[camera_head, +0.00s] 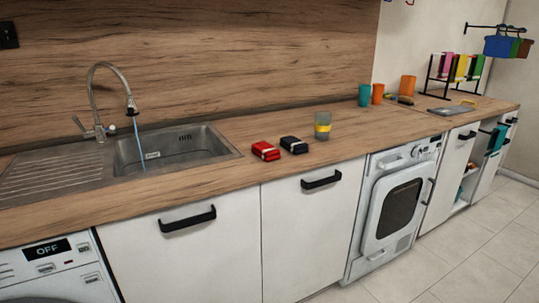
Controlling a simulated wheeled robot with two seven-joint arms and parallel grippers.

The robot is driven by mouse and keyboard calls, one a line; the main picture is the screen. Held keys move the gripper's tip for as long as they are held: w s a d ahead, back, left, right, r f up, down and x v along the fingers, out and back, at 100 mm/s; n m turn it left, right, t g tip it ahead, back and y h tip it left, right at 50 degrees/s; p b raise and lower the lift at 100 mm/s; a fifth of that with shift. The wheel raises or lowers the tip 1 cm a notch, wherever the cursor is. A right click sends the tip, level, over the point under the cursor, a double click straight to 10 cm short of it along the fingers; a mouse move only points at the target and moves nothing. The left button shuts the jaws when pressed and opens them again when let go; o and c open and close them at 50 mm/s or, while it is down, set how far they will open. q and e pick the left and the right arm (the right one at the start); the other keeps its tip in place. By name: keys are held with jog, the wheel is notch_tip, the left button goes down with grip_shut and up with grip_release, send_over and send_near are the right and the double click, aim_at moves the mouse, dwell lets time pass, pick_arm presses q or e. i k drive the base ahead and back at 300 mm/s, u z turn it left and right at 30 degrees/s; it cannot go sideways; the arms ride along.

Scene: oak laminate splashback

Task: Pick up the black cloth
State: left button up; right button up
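The black cloth (294,145) is a small folded dark bundle with a light patch on it. It lies on the wooden worktop (345,138) near the front edge, right of the sink. A similar red folded cloth (265,151) lies just to its left, with a narrow gap between them. A grey cup with a yellow band (322,126) stands just to its right. Neither of my grippers shows in this view.
The sink (185,148) has a tall tap (95,110) and a thin stream of water. Teal (364,95) and orange (378,94) cups stand farther right by the wall. A black rack (452,75) holds coloured items. Cupboards and two front-loading machines sit below; the floor (455,245) is clear.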

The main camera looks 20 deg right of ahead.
aim_at(292, 144)
jog(key=u, duration=0.4)
jog(key=k, duration=0.85)
jog(key=z, duration=0.55)
jog(key=i, duration=0.8)
jog(key=z, duration=0.45)
